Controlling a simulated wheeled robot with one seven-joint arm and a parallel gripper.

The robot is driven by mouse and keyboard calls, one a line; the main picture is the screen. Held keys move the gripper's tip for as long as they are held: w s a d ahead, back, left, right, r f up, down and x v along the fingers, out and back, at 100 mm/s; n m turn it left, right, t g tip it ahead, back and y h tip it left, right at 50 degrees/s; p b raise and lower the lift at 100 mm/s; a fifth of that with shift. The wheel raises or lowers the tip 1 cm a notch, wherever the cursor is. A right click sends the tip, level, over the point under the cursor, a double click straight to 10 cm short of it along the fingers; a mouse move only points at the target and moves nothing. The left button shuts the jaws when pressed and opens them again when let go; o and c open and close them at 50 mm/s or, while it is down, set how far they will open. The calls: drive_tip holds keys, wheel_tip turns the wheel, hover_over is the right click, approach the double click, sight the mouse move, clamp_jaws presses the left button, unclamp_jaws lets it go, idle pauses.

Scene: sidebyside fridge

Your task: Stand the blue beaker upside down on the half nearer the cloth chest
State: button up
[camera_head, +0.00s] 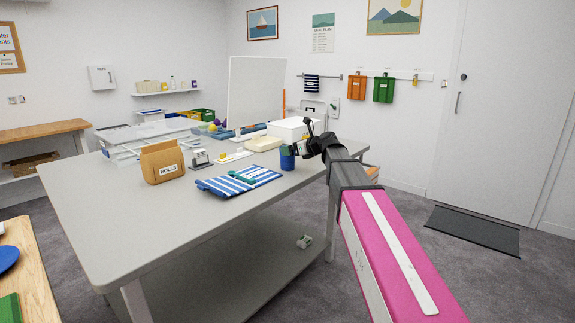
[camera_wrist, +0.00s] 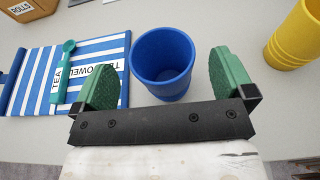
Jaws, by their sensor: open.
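The blue beaker (camera_wrist: 163,62) stands on the grey table in the wrist view, its open mouth facing up and empty. It also shows in the head view (camera_head: 287,160), near the table's right side. My gripper (camera_wrist: 165,82) is open, its two green fingers apart on either side of the beaker's near part. I cannot tell whether either finger touches it. In the head view my gripper (camera_head: 303,146) is at the beaker and partly covers it. I cannot clearly pick out a cloth chest or the two halves.
A blue-and-white striped tea towel (camera_wrist: 108,50) lies left of the beaker, with a teal spoon (camera_wrist: 62,72) on it. A yellow cup (camera_wrist: 295,38) stands to the right. A brown ROLLS bag (camera_head: 162,163) and a white box (camera_head: 291,129) stand on the table (camera_head: 120,215). Its front left is clear.

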drive_tip(key=x, duration=0.2)
drive_tip(key=shift+w+a+f, duration=0.15)
drive_tip(key=shift+w+a, duration=0.1)
drive_tip(key=shift+w, duration=0.05)
drive_tip(key=c, duration=1.2)
drive_tip(key=shift+c, duration=0.2)
drive_tip(key=shift+r, duration=0.5)
drive_tip(key=s+a+r, duration=0.8)
drive_tip(key=r, duration=0.2)
drive_tip(key=shift+a, duration=0.3)
